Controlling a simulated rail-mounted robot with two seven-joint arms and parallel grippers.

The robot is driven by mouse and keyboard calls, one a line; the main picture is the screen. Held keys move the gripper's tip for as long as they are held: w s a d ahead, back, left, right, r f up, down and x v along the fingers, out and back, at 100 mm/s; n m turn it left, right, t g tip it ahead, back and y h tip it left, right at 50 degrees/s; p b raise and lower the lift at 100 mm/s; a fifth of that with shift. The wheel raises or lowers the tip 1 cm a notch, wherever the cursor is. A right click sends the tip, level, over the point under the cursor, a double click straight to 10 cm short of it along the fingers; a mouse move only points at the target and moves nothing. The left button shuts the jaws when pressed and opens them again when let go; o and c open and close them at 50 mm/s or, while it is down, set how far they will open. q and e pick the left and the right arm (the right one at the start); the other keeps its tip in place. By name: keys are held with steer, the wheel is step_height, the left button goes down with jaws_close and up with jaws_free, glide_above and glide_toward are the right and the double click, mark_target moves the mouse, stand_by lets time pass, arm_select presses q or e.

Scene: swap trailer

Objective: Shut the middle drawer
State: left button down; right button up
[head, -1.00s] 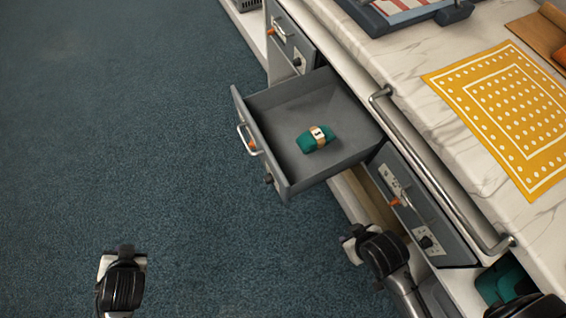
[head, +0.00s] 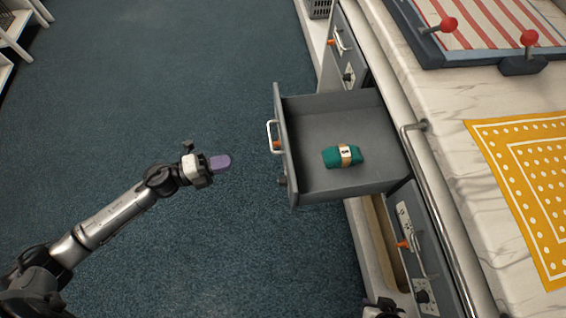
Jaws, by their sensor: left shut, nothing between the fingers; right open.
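The grey middle drawer (head: 285,150) is pulled far out of the counter in the head view. My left gripper (head: 221,162) is shut and empty, with purplish fingers pointing right. It is left of the drawer front, apart from it, with a gap over the carpet. A small part of my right gripper (head: 382,308) shows at the bottom edge, below the drawer; its fingers are mostly hidden.
One drawer with a handle (head: 341,40) is shut above in the picture, another (head: 424,265) below. A metal rail (head: 440,205) runs along the marble counter. A yellow dotted cloth (head: 530,165) and a striped board with red knobs (head: 480,30) lie on top. Blue carpet left is clear.

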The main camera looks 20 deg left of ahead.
arm_select(q)
steer(key=w+d+m+g+h, duration=0.1)
steer(key=w+d, duration=0.1)
steer(key=d, duration=0.5)
steer(key=w+d+m+g+h, duration=0.1)
steer(key=w+d, duration=0.1)
steer(key=d, duration=0.4)
steer(key=shift+w+d+r+p, duration=0.3)
steer(key=shift+d+p, duration=0.1)
steer(key=shift+w, duration=0.1)
